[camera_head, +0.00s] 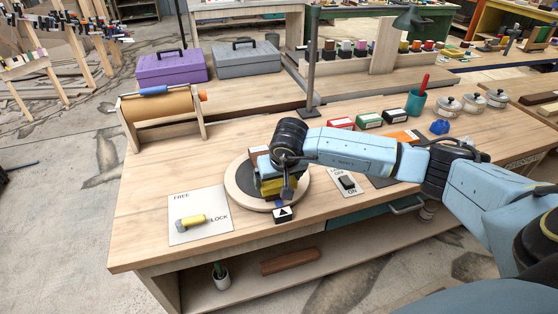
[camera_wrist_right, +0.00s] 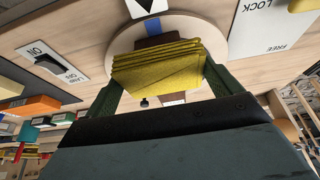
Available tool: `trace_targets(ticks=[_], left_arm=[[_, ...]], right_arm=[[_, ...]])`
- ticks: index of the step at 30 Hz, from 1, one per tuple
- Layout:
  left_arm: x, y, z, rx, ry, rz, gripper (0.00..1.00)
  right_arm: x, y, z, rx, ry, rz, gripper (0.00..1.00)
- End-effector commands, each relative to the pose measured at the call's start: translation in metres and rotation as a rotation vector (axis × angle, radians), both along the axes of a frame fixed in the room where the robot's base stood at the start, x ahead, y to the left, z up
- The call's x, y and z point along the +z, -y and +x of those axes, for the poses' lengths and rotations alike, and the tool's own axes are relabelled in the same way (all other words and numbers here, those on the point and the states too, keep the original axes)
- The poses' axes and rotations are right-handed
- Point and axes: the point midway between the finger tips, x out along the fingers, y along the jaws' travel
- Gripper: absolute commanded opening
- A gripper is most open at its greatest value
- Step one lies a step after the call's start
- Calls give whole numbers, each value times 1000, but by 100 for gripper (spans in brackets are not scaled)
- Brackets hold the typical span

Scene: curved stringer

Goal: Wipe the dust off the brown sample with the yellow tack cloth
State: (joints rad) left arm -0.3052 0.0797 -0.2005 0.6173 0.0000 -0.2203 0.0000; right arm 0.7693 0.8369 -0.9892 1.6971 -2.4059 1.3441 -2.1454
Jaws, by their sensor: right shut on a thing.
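My right gripper (camera_head: 276,180) is over the round turntable (camera_head: 236,186), coming in from the right, with its fingers pointing down. It is shut on the folded yellow tack cloth (camera_wrist_right: 158,68), which sits between its two fingers in the right wrist view. The cloth also shows in the head view (camera_head: 280,187), low over the turntable's dark centre. A dark brown piece (camera_wrist_right: 154,41), likely the brown sample, shows just beyond the cloth and is mostly hidden by it. Whether cloth and sample touch I cannot tell. Dust cannot be made out. My left gripper is not in view.
A FREE/LOCK plate (camera_head: 200,228) with a yellow lever lies left of the turntable, and an ON switch plate (camera_head: 346,183) lies right. A paper roll stand (camera_head: 163,111) and a lamp post (camera_head: 311,70) stand behind.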

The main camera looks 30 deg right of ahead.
Motion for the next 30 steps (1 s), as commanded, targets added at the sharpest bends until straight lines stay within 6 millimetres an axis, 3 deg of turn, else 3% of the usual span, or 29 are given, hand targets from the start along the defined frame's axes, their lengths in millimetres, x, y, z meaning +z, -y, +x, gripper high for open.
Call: trace_targets(ticks=[16, 30], left_arm=[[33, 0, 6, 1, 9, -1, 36], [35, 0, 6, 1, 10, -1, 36]], right_arm=[[50, 6, -4, -10, -2, -1, 72], [54, 6, -4, -11, -2, 0, 72]])
